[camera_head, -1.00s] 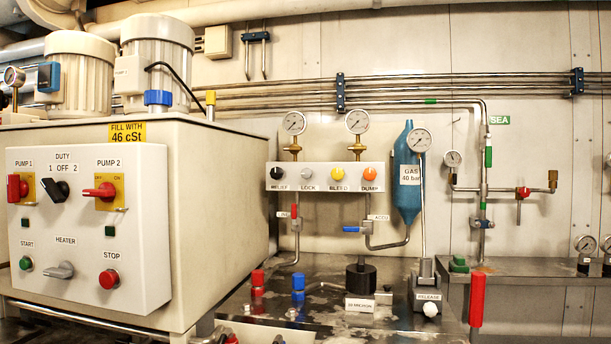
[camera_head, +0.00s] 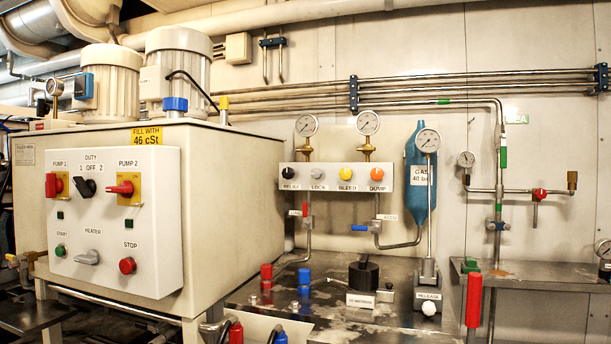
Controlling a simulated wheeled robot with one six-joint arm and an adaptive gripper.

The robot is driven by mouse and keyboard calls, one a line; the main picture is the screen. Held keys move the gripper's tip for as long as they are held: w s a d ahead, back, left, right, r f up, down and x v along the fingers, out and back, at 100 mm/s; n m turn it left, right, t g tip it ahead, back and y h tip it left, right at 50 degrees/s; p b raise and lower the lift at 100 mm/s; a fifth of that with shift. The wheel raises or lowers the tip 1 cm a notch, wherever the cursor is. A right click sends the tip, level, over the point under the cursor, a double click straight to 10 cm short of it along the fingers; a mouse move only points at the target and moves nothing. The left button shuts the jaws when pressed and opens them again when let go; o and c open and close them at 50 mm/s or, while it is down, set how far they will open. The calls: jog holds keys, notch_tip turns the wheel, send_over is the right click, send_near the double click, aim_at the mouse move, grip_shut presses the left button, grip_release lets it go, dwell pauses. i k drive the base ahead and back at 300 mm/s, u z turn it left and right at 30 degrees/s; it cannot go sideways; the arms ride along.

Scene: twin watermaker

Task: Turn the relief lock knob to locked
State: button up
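The relief lock knob appears to be the grey knob (camera_head: 317,173) above the label LOCK, on the pale valve panel (camera_head: 302,184) at the middle of the head view. To its left is a black knob (camera_head: 289,173) labelled RELIEF. To its right are a yellow BLEED knob (camera_head: 347,174) and an orange DUMP knob (camera_head: 377,174). The lock knob is too small to tell which way it is turned. My gripper is not in view.
A large cabinet with a switch panel (camera_head: 112,220) fills the left. A steel bench (camera_head: 330,325) below the valve panel carries red and blue fittings (camera_head: 304,280), a black knob and a white RELEASE knob (camera_head: 429,308). A blue gas cylinder (camera_head: 420,215) stands right of the panel.

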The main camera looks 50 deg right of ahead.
aim_at(316, 173)
jog(key=k, duration=0.3)
jog(key=z, duration=0.85)
